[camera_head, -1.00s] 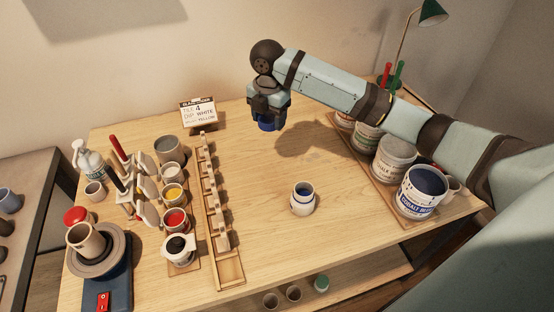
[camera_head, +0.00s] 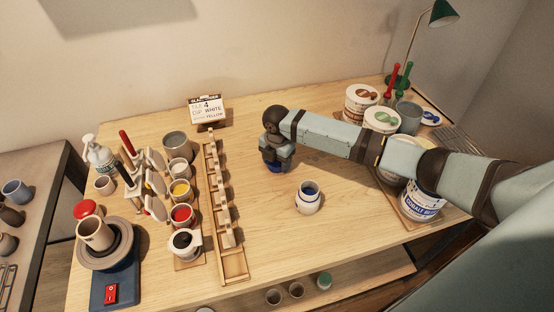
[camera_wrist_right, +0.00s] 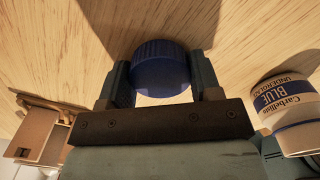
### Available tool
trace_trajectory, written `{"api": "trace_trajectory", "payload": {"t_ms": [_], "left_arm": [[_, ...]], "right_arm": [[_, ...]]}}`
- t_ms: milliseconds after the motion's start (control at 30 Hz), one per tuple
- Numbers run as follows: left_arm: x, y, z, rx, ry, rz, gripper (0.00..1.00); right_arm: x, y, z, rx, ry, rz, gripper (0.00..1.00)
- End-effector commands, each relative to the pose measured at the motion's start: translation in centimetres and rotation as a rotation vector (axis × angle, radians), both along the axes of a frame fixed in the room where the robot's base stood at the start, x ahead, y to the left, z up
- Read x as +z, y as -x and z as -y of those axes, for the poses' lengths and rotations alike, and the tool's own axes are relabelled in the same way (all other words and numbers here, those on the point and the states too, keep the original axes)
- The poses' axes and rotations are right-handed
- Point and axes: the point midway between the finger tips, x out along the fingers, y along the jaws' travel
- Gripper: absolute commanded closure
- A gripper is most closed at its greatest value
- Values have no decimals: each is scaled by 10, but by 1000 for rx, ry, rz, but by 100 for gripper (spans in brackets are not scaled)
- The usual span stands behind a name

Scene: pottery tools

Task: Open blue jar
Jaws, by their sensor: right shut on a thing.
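The blue jar (camera_head: 308,201) stands upright and uncovered on the table, its blue contents showing at the mouth. It also shows in the right wrist view (camera_wrist_right: 288,106), with a blue band and a label reading "BLUE". My right gripper (camera_head: 276,162) is to the left of the jar and a little behind it, low over the table. It is shut on a ribbed blue lid (camera_wrist_right: 161,68), apart from the jar. The lid shows as a blue edge under the gripper in the head view (camera_head: 275,169). I cannot tell whether the lid touches the table. My left gripper is not in view.
A wooden slotted rack (camera_head: 233,268) and several glaze cups stand to the left. A sign (camera_head: 207,108) stands at the back. Large tubs, including a cobalt blue one (camera_head: 420,205), stand at the right, partly behind my arm. Bare table surrounds the jar.

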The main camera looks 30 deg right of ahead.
Motion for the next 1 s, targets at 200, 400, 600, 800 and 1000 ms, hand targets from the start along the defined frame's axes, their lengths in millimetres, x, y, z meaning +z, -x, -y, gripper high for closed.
{"api": "trace_trajectory", "payload": {"t_ms": [200,400,600,800,1000], "left_arm": [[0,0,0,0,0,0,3],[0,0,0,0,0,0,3],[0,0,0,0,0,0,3],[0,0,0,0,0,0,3],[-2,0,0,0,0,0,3]], "right_arm": [[0,0,0,0,0,1,70],[-3,-1,1,-1,0,1,31],[-3,-1,1,-1,0,1,16],[1,-1,1,0,0,2,16],[30,-2,1,-1,2,5,16]]}}
